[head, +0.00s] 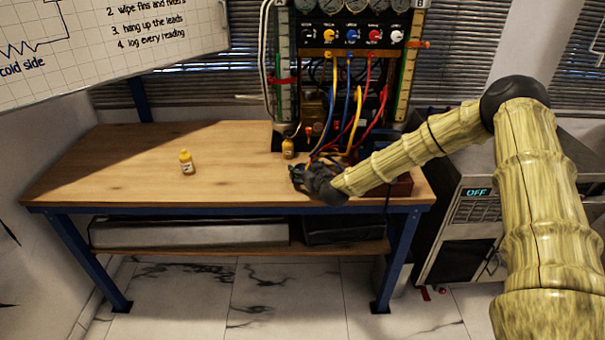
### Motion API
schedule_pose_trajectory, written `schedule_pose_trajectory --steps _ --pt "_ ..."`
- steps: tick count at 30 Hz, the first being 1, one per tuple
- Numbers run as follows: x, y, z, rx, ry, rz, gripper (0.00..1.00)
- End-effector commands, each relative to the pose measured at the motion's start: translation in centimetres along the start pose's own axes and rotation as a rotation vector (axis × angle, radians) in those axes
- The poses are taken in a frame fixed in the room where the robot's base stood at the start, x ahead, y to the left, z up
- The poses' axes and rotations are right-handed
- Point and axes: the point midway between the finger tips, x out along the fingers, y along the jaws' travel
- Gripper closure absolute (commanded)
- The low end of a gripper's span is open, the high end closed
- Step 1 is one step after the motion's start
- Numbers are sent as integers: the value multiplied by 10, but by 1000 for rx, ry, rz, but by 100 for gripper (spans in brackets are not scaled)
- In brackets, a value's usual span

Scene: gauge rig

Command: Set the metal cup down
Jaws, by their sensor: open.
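My gripper (300,177) is dark and sits low over the right part of the wooden table (120,165), in front of the gauge rig. It is open, with its fingers toward the left; the gap between them is too small to make out. I cannot make out a metal cup anywhere in the head view. It may be hidden behind or between the fingers, but I cannot tell.
The gauge rig (352,36) with hanging coloured leads rises at the back. A dark red box (402,186) is at the right. The table's left half is mostly clear.

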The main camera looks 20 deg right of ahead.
Motion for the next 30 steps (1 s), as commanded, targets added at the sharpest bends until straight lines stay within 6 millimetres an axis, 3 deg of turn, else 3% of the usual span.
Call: schedule_pose_trajectory --steps 5,13,15,30 --pt "0 0 0 0 0 0 26" --pt "0 0 0 0 0 0 75" --pt "0 0 0 0 0 0 80" --pt "-3 0 -12 -1 3 0 80"
